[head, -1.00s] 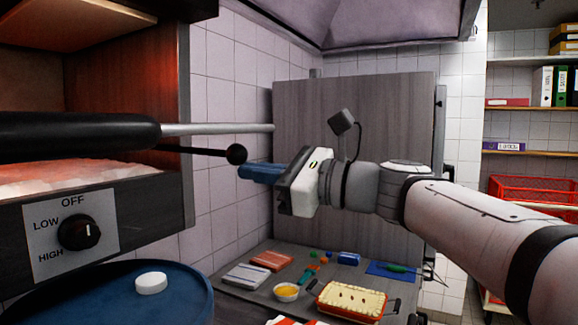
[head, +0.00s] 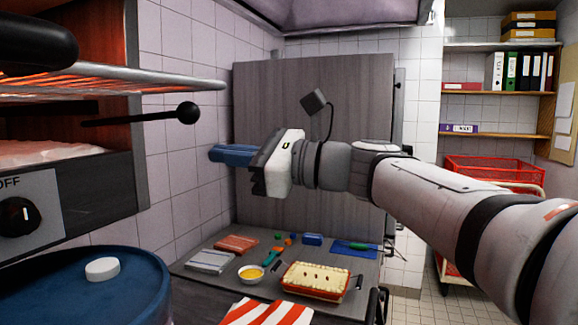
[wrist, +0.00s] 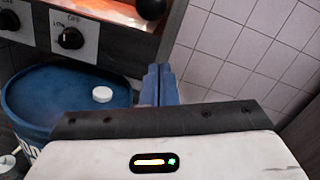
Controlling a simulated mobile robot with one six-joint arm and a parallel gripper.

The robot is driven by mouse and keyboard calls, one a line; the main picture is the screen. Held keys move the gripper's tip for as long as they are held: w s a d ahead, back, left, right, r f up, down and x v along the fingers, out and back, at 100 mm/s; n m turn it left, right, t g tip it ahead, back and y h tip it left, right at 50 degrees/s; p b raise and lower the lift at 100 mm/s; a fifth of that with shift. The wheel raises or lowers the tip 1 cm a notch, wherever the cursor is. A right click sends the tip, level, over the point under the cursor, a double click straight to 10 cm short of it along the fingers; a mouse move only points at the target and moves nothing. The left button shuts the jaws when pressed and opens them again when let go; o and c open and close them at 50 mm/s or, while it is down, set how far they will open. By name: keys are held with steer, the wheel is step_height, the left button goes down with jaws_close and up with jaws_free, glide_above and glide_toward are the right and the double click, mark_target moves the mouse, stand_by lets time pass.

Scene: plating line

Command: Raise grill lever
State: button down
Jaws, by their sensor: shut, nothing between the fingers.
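The grill lever is a black rod with a round black knob (head: 188,112) sticking out from the grill's right side. Its rod slants slightly up toward the knob. The knob also shows in the wrist view at the top edge (wrist: 150,8). My gripper (head: 212,153) has blue fingers shut together, with nothing between them. In the head view the fingertips appear below and slightly right of the knob, with a visible gap. The wrist view shows the shut fingers (wrist: 160,72) pointing forward below the knob.
The grill rack (head: 150,80) projects above the lever. A control knob (head: 18,216) sits on the grill front. A blue drum (head: 120,298) with a white puck (head: 102,269) stands below. A counter with a baking dish (head: 313,282) and small items lies under my arm.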

steer(key=r+v, duration=0.1)
steer(key=v, duration=0.9)
step_height(320, 180, down, 4)
steer(key=w+n+g+y+p, duration=0.2)
steer(key=w+g+y+p, duration=0.1)
steer(key=y+p, duration=0.1)
steer(key=s+r+p+x, duration=0.2)
steer(key=p+x, duration=0.2)
steer(key=x, duration=0.8)
steer(key=shift+g, duration=0.4)
steer(key=shift+s+a+r, duration=0.1)
steer(key=shift+s+r, duration=0.05)
steer(key=shift+r, duration=0.05)
step_height(320, 180, up, 6)
steer(key=p, duration=0.3)
steer(key=shift+r, duration=0.2)
